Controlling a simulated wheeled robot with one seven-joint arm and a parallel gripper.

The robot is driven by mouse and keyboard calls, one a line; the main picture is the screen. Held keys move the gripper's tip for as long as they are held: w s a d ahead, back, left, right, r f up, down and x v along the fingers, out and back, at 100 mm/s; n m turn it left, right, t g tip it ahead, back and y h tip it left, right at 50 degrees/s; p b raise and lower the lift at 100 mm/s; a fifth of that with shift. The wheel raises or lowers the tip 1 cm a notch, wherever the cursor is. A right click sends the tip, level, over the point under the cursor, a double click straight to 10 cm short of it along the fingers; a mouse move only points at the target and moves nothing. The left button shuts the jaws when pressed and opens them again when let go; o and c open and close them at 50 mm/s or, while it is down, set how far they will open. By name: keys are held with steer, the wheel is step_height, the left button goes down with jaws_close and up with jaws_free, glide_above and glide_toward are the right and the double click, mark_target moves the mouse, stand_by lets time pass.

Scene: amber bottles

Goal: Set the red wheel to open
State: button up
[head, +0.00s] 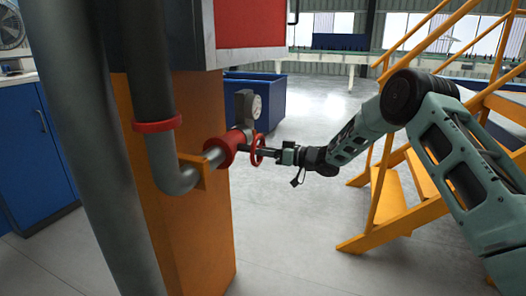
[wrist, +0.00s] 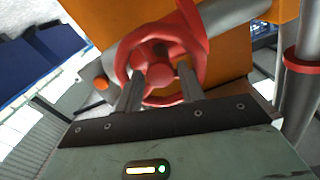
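The red wheel (head: 258,151) is a round handwheel on a grey pipe fitting with a red flange (head: 232,143). In the wrist view the wheel (wrist: 158,75) faces me, with its rim, spokes and hub showing. My gripper (head: 266,153) is at the wheel from the right. In the wrist view the fingers of my gripper (wrist: 159,84) are spread, one on each side of the hub, overlapping the wheel's openings. I cannot tell whether they touch the spokes. No open or shut marking is readable.
A gauge (head: 256,106) stands just above the wheel. A grey pipe (head: 148,70) and an orange column (head: 195,240) are at the left. A blue bin (head: 262,100) is behind. Yellow stairs (head: 390,195) stand behind my arm. The floor between column and stairs is clear.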

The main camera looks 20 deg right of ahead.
steer(key=shift+w+a, duration=0.2)
steer(key=shift+a, duration=0.05)
steer(key=c, duration=0.7)
steer(key=shift+n+b, duration=0.3)
steer(key=shift+b, duration=0.05)
steer(key=shift+f+n+b, duration=0.2)
steer(key=shift+n+b, duration=10.9)
steer(key=shift+b, duration=0.15)
steer(key=shift+r, duration=0.1)
